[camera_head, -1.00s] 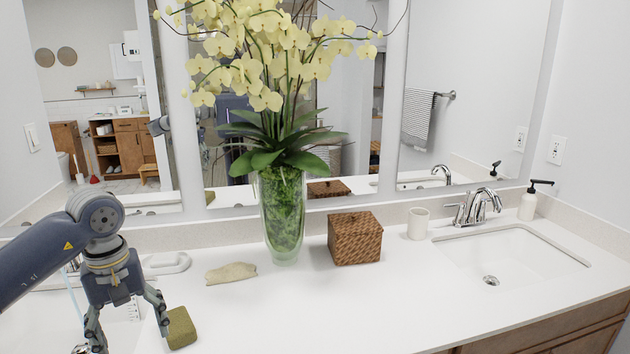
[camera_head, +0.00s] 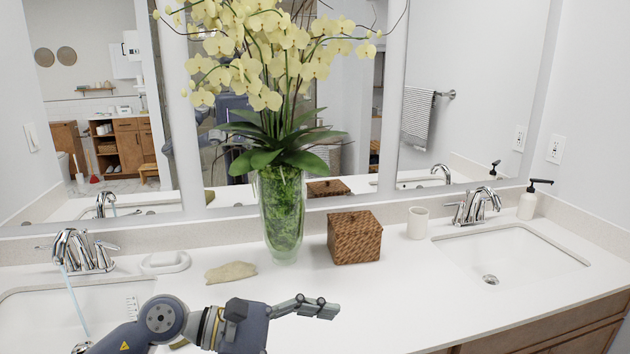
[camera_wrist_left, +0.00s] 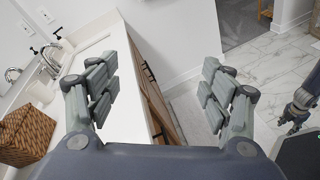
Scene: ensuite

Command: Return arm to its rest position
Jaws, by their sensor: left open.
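My left arm comes in low from the left in the head view. Its gripper (camera_head: 315,307) points right above the white counter (camera_head: 430,295), in front of the woven box. In the left wrist view the same gripper (camera_wrist_left: 160,80) has its two fingers wide apart with nothing between them. What looks like my right gripper (camera_wrist_left: 294,118) shows small at the right edge of the left wrist view, above the floor. Its fingers are too small to read. The green block (camera_head: 180,344) is almost wholly hidden behind my left arm.
A glass vase (camera_head: 283,215) of orchids, a woven box (camera_head: 355,238), a beige cloth-like piece (camera_head: 231,272) and a white cup (camera_head: 418,222) stand on the counter. Water runs from the left faucet (camera_head: 75,250). The right sink (camera_head: 510,250) is empty. Cabinet fronts (camera_wrist_left: 158,100) drop below the counter edge.

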